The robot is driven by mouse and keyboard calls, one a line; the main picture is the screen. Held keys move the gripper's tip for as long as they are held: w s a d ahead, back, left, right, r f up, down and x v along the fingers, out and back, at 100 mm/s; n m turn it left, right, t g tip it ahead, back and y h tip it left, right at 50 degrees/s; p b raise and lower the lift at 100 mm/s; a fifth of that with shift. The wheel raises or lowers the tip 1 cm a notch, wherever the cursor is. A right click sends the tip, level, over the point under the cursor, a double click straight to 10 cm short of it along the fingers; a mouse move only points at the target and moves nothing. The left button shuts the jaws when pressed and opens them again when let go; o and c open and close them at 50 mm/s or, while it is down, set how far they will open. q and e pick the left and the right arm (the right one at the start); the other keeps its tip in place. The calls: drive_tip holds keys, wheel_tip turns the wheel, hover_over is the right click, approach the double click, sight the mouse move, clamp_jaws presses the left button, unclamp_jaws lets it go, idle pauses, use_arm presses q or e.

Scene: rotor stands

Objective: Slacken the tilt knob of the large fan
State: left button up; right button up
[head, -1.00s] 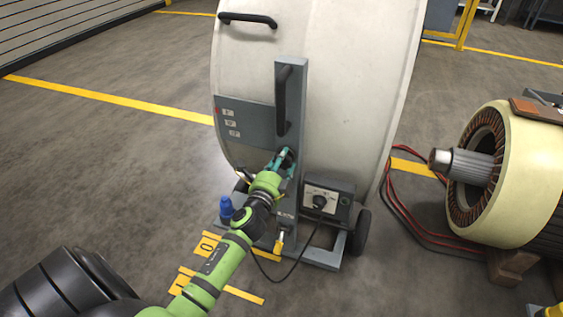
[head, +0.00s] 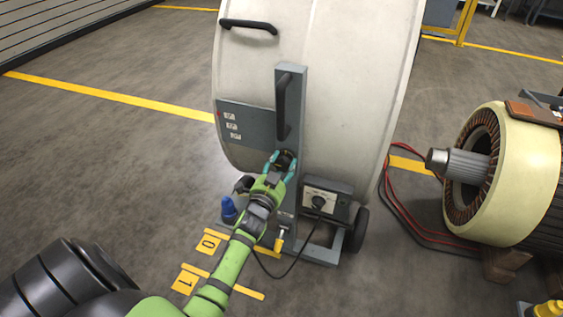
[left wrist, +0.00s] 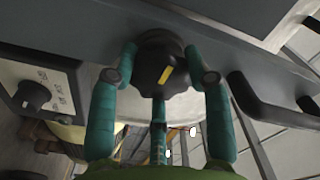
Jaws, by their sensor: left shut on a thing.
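The large fan (head: 345,95) is a big pale drum on a grey wheeled stand with an upright post (head: 290,140). The tilt knob (left wrist: 162,65) is black and lobed, with a yellow mark running slantwise across its face. It sits on the grey post below the black vertical handle (head: 284,105). My left gripper (head: 281,162) has its teal fingers on both sides of the knob. In the left wrist view, the left gripper (left wrist: 162,75) is shut on the knob with a fingertip at each side. My right gripper is not in view.
A control box (head: 325,200) with a dial is right of the post. A blue-capped item (head: 228,208) and a yellow-handled part (head: 279,242) are low on the stand. A cream motor housing (head: 500,180) and red cables (head: 400,205) lie right. Floor at left is open.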

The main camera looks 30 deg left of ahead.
use_arm(q)
drive_tip(key=shift+w+d+r+n+p, duration=0.15)
drive_tip(key=shift+n+p, duration=0.1)
drive_tip(key=shift+n, duration=0.3)
drive_tip(key=shift+s+r+n+p, duration=0.1)
drive_tip(key=shift+n+p, duration=0.1)
drive_tip(key=shift+n, duration=0.35)
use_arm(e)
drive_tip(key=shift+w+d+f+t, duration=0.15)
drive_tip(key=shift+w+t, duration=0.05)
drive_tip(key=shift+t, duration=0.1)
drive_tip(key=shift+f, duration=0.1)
use_arm(q)
drive_tip(key=o, duration=1.1)
drive_tip(key=shift+w, duration=0.1)
drive_tip(key=shift+o, duration=0.2)
drive_tip(key=shift+s+f, duration=0.15)
drive_tip(key=shift+s, duration=0.05)
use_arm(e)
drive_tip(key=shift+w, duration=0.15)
use_arm(q)
drive_tip(key=shift+s, duration=0.35)
drive_tip(key=v, duration=1.1)
